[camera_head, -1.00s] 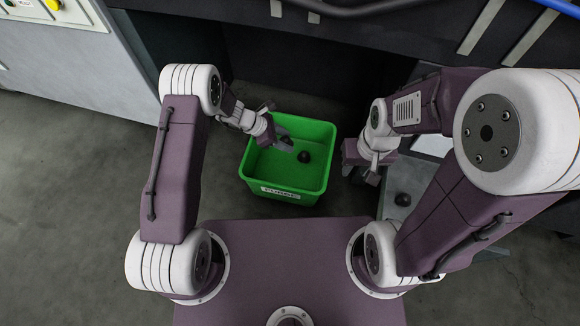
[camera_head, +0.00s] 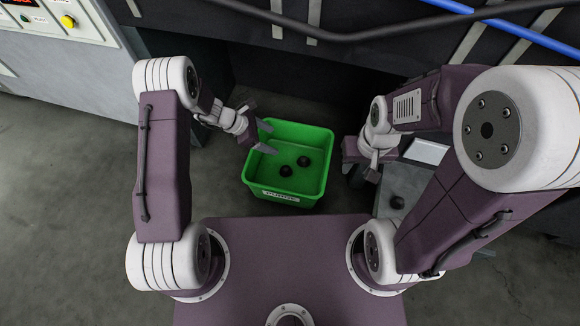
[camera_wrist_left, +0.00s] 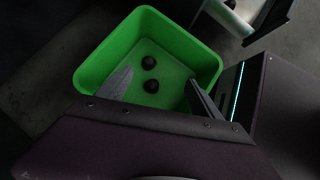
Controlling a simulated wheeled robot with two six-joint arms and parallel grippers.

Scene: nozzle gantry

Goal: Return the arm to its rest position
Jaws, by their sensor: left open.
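My left gripper (camera_head: 264,137) is open and empty above the left rim of the green bin (camera_head: 318,185). Its two fingers also show in the left wrist view (camera_wrist_left: 160,92), in front of the bin (camera_wrist_left: 205,55). Two dark round pieces lie apart on the bin floor, one nearer piece (camera_head: 286,171) and one farther piece (camera_head: 304,161). My right arm is folded at the right, and its gripper end (camera_head: 366,158) hangs beside the bin. Its fingers are not clear enough to tell open from shut.
A grey stand (camera_head: 397,200) with a dark round piece (camera_head: 397,202) on it is right of the bin, partly behind my right arm. A machine cabinet (camera_head: 60,60) with buttons stands at the upper left. Dark cables (camera_head: 370,33) cross the top. Floor left of the bin is clear.

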